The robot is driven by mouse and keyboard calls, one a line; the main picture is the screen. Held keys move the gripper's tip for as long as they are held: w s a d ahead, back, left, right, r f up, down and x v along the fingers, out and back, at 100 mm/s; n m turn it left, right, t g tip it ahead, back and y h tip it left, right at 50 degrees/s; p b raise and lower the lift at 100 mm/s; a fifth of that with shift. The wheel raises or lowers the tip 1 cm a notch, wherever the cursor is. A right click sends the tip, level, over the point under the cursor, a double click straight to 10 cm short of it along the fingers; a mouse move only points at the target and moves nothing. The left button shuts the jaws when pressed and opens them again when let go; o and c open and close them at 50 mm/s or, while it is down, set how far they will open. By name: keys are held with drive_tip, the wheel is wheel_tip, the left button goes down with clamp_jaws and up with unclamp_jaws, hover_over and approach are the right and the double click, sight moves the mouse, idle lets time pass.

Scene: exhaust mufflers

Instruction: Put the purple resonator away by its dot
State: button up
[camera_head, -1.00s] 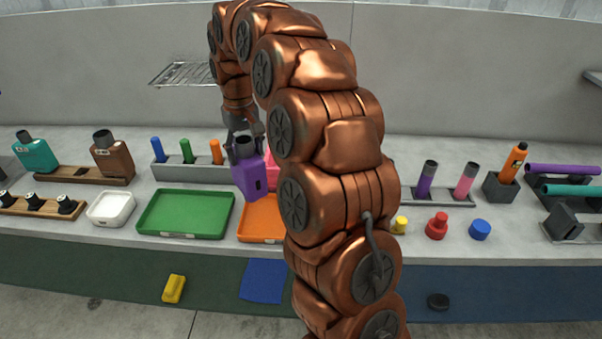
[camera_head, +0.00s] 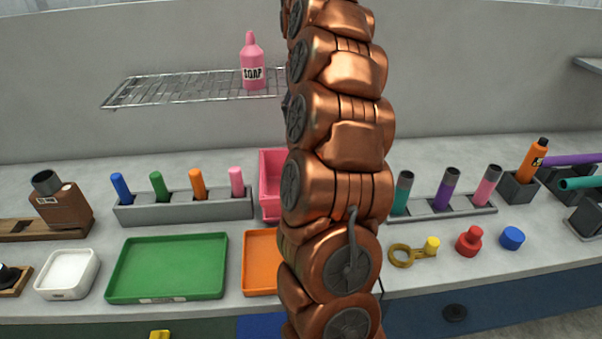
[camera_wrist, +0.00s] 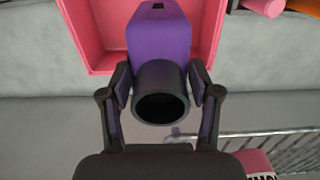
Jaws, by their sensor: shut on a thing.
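The purple resonator (camera_wrist: 160,45), a purple body with a black open neck, is in the wrist view. My gripper (camera_wrist: 162,92) is shut on it, one finger on each side near the neck. A small dark square shows on its body; I cannot make out a coloured dot. A pink bin (camera_wrist: 88,35) lies behind the resonator in that view; I cannot tell the height between them. In the head view my arm hides the resonator, the gripper and part of the pink bin (camera_head: 269,190). A brown resonator (camera_head: 62,208) stands on a wooden rack (camera_head: 40,235) at the left.
A wire shelf (camera_head: 180,88) with a pink soap bottle (camera_head: 252,65) is on the back wall. A grey holder (camera_head: 185,208) with coloured tubes, a green tray (camera_head: 168,268), an orange tray (camera_head: 260,262) and a white dish (camera_head: 68,273) stand on the counter. Knobbed pieces (camera_head: 468,242) lie right.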

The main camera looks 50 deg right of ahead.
drive_tip(key=shift+f+p, duration=1.15)
drive_tip(key=shift+f, duration=3.65)
drive_tip(key=shift+f, duration=0.2)
drive_tip(key=o, duration=1.1)
drive_tip(key=shift+s, duration=0.1)
drive_tip(key=shift+c, duration=0.2)
drive_tip(key=shift+r+b, duration=1.4)
drive_tip(key=shift+r, duration=4.75)
